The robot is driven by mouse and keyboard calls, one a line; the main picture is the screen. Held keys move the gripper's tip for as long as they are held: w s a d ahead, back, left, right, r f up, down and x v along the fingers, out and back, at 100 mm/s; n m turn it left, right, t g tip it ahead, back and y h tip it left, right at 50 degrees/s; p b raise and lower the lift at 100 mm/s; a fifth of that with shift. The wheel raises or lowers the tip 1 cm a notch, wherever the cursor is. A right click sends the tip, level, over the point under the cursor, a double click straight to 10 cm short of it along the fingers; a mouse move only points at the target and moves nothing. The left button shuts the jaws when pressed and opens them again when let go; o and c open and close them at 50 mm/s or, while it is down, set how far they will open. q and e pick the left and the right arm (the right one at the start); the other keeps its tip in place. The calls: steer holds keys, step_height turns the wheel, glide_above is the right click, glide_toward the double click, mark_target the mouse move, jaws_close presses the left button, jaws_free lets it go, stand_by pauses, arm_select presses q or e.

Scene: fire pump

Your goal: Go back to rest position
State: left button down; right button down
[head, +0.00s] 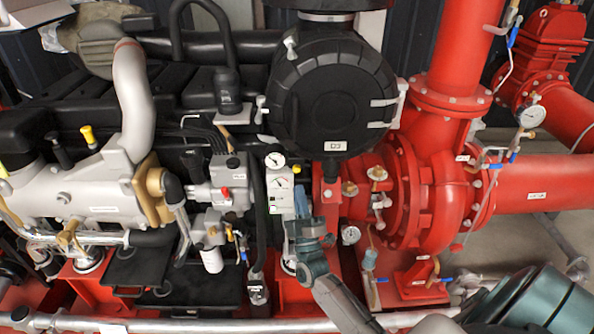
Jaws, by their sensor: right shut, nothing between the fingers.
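My right gripper (302,198) is in the lower middle of the head view, with its arm coming in from the lower right. Its blue-grey fingers point up and are shut with nothing between them. It is in front of the engine and pump set, just below a white gauge box (281,188) as seen here. I cannot tell whether the fingertips touch anything. My left gripper is not in view.
The black round housing (332,95) labelled D3 is above the gripper. The red pump (438,190) and its pipes fill the right. The grey and black engine (75,190) fills the left. A silver rail (180,326) runs along the bottom edge.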

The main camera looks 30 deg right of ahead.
steer(key=shift+f, duration=0.1)
stand_by(0.3)
steer(key=s+a+f+g+y+b, duration=0.1)
steer(key=s+f+g+y, duration=0.25)
steer(key=f, duration=1.05)
steer(key=s+a+f+m+g+y+b, duration=0.15)
steer(key=f+g, duration=0.25)
steer(key=f, duration=0.9)
steer(key=s+f+g+y, duration=0.3)
steer(key=f, duration=1.1)
steer(key=s+f+m+g, duration=0.2)
steer(key=s+f+g, duration=0.2)
steer(key=s+f, duration=0.5)
steer(key=s+a+f+m+g+b, duration=0.1)
steer(key=s+f+g, duration=0.4)
steer(key=s, duration=1.3)
steer(key=s+f+m+g, duration=0.3)
steer(key=s+f+g, duration=0.1)
steer(key=s+f, duration=0.9)
steer(key=shift+s+a+g+b, duration=0.35)
steer(key=shift+s+a+b, duration=0.05)
